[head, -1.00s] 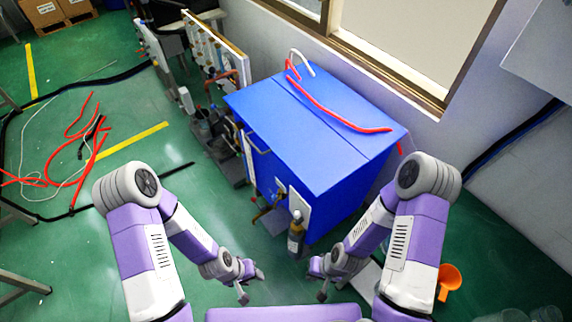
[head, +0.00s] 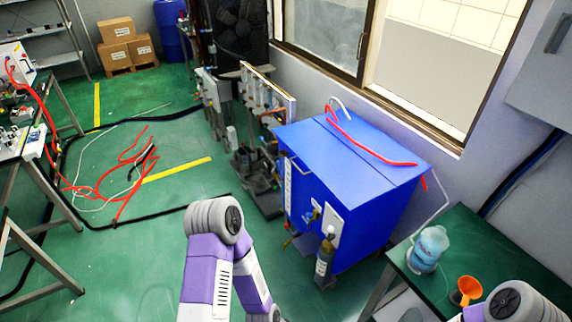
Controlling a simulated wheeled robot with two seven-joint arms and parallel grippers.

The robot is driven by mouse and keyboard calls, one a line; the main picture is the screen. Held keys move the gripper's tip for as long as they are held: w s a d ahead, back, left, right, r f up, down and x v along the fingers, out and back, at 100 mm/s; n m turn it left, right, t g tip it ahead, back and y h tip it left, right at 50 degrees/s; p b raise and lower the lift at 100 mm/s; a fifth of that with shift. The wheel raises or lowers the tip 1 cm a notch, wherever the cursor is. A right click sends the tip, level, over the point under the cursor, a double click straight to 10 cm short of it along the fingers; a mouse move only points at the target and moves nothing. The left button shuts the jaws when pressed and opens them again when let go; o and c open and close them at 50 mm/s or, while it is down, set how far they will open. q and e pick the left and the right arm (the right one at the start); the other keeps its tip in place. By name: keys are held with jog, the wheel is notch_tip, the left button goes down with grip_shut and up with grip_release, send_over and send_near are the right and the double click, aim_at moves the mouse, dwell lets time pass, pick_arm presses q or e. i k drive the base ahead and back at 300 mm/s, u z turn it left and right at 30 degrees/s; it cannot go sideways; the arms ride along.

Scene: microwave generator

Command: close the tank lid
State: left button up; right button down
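The blue tank (head: 375,225) is a box standing on the green floor at centre right, against the wall. Its flat blue top (head: 335,150) has a seam running across it. I see no raised panel; whether a lid here is fully shut I cannot tell. A red hose (head: 370,150) and a short white hose lie on the top. A handle and fittings are on the tank's front. My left arm comes up at bottom centre and my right arm shows only at the bottom right corner. Both grippers are outside the picture.
A green table (head: 490,255) at the right holds a blue-white bottle (head: 427,248) and an orange funnel (head: 465,290). Panels with pipes (head: 265,100) stand left of the tank. Red hoses (head: 130,165) and black cable lie on the floor at left. Open floor lies before the tank.

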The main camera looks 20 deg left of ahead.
aim_at(355, 184)
jog(key=u, duration=0.7)
jog(key=i, duration=0.8)
jog(key=u, duration=0.4)
